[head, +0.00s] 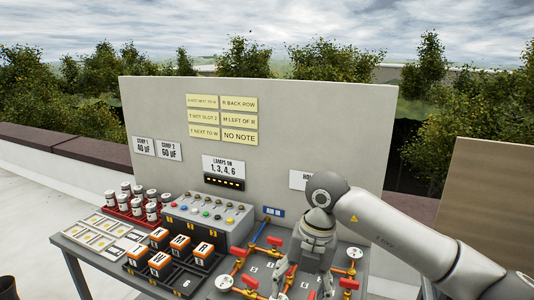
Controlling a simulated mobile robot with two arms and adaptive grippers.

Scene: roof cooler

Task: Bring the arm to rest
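My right arm comes in from the right in the head view and bends down over the pipe board on the table. My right gripper (303,284) points down with its two fingers spread apart. It looks open, and I see nothing between the fingers. It is above or among the copper pipes with red valve handles (275,241); contact with them cannot be told. My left gripper is not in view.
The table (88,262) also holds orange-topped blocks in a black tray (185,285), a red rack of cans (122,212), a card tray (93,244) and a grey control box (178,227). An upright panel (300,130) with notes stands behind. A brown board (490,195) is at right.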

